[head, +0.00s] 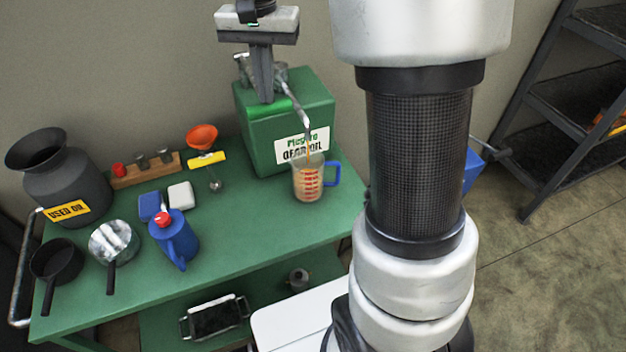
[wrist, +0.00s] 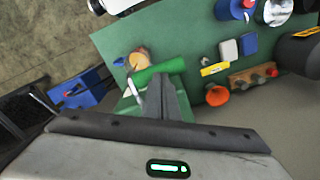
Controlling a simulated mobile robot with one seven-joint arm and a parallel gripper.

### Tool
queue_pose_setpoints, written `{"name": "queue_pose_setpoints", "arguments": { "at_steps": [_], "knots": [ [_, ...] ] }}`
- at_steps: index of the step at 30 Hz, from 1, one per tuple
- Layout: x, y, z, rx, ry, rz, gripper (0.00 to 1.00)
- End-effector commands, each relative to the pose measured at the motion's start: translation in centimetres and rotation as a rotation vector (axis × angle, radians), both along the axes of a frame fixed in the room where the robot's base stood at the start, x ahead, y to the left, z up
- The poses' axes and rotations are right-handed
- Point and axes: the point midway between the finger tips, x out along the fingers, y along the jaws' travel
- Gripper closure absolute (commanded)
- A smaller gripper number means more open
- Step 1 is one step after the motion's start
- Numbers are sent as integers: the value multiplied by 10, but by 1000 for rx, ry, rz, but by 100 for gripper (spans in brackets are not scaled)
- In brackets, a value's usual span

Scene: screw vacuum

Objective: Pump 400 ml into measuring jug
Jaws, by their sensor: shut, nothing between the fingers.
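The clear measuring jug (head: 308,183) with red markings and a blue handle stands upright on the green table, in front of the green gear oil container (head: 262,135). Amber liquid shows in the jug; I cannot read its level. A metal pump spout (head: 298,108) reaches from the container top over the jug, and a thin amber stream falls from it into the jug. My gripper (head: 264,100) is shut and empty, pointing down at the container top, partly covering the pump. In the wrist view the shut fingers (wrist: 161,76) appear beside a green bar (wrist: 158,71).
The table (head: 245,225) also holds a used oil can (head: 62,170), two pans, a blue jug with a red cap (head: 175,240), an orange funnel (head: 202,137) and a wooden rack (head: 146,168). A dark shelf (head: 560,90) stands at right. My arm column blocks the view right of the measuring jug.

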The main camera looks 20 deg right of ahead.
Motion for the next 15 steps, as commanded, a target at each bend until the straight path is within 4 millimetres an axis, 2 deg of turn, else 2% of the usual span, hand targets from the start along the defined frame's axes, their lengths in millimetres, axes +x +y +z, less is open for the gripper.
{"name": "queue_pose_setpoints", "arguments": {
  "at_steps": [15],
  "knots": [
    [0, 0, -34, 1, 1, 0, 100]
  ]
}}
